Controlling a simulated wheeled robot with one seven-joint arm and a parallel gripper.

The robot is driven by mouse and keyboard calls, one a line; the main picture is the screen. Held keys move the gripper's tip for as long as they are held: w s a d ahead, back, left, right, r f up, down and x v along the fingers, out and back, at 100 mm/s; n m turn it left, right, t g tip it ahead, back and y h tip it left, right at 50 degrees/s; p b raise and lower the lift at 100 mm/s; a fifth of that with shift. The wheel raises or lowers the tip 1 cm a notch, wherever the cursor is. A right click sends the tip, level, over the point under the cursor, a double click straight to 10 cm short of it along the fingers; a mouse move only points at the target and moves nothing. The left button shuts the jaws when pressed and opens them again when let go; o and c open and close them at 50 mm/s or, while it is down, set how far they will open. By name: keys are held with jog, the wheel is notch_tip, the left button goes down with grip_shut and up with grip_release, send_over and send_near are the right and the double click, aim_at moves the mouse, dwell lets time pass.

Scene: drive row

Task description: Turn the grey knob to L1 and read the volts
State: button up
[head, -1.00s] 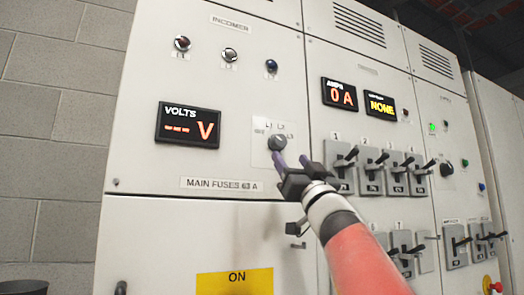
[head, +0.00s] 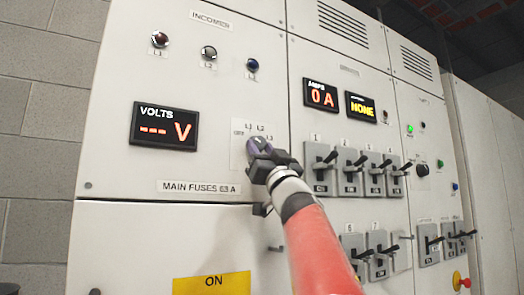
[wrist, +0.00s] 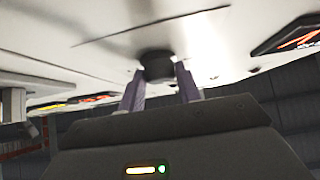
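The grey knob (head: 257,143) sits on a pale plate marked OFF, L1, L2 and L3 on the INCOMER panel. My gripper (head: 262,146) is at the knob in the head view and hides much of it, so its pointer cannot be read. In the wrist view the knob (wrist: 157,65) shows dark between the tips of my two purple fingers (wrist: 159,78). The fingers are apart, one on each side of it; firm contact cannot be made out. The VOLTS display (head: 165,127) left of the knob shows three dashes and V.
Three indicator lamps (head: 209,53) sit above the knob. An AMPS display (head: 320,95) reads 0 A, and a yellow display (head: 361,107) reads NONE. Black-handled breaker switches (head: 348,170) stand out from the panel right of my arm. A yellow ON label (head: 212,284) is below.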

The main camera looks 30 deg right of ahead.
jog(key=shift+c, duration=1.2)
jog(key=shift+h, duration=0.3)
jog(key=shift+a+m+h, duration=0.1)
jog(key=shift+m+h, duration=0.3)
jog(key=shift+m, duration=0.2)
jog(key=m+g+h+b, duration=0.1)
jog(key=m+h, duration=0.2)
jog(key=m, duration=0.1)
jog(key=m+g+h+b, duration=0.2)
jog(key=m+h, duration=0.2)
jog(key=m, duration=0.1)
jog(key=a+m+g+h+b, duration=0.1)
jog(key=m+h+b, duration=0.1)
jog(key=m+h, duration=0.2)
jog(key=shift+r+m+g, duration=0.15)
jog(key=shift+m+g, duration=0.15)
jog(key=shift+g, duration=0.1)
jog(key=shift+r+m+g+h, duration=0.1)
jog(key=shift+m+g+h, duration=0.5)
jog(key=shift+m, duration=0.3)
